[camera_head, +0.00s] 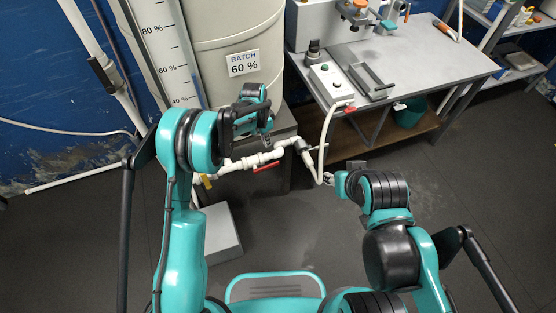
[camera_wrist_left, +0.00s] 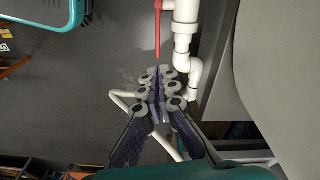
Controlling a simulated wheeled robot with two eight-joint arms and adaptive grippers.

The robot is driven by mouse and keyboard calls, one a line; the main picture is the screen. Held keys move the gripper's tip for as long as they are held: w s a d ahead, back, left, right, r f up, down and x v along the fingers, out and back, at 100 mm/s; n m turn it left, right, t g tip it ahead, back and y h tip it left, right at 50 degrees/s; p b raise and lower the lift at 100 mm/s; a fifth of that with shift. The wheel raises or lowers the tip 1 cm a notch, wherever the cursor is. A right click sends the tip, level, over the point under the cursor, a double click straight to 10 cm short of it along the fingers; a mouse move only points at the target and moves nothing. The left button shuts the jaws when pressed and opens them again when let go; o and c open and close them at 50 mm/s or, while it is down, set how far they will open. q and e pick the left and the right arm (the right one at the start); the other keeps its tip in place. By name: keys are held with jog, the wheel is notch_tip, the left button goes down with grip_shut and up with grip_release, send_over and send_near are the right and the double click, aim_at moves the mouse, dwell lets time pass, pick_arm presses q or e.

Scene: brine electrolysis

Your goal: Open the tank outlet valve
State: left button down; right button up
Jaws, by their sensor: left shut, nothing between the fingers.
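The white outlet pipe (camera_head: 236,165) runs low in front of the beige tank (camera_head: 240,28) in the head view. Its red valve handle (camera_head: 266,167) lies beside the pipe, roughly along it. In the left wrist view the handle (camera_wrist_left: 158,32) is at the top, left of the white pipe (camera_wrist_left: 186,32). My left gripper (camera_wrist_left: 160,84) is shut and empty, its fingertips apart from the handle in that picture. In the head view my left gripper (camera_head: 266,143) is above the pipe, partly hidden by its own wrist. My right gripper (camera_head: 338,180) is small and unclear near a white hose.
A grey table (camera_head: 425,48) at the right holds a button box (camera_head: 331,82) and other equipment. The white hose (camera_head: 326,138) hangs from its front edge. A grey block (camera_head: 222,234) stands on the floor at the left. Dark floor (camera_head: 450,190) at the right is clear.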

pick_arm(q)
jog(key=m, duration=0.2)
jog(key=b, duration=0.6)
send_near(273, 164)
jog(key=shift+m, duration=0.3)
jog(key=f, duration=0.7)
jog(key=shift+w, duration=0.2)
jog(key=shift+w+d+f+y+b, duration=0.1)
jog(key=shift+d+f+y+b, duration=0.15)
jog(key=shift+f, duration=0.25)
jog(key=shift+d+f+y+b, duration=0.2)
jog(key=shift+f+b, duration=0.15)
jog(key=shift+f, duration=0.15)
jog(key=shift+r, duration=0.15)
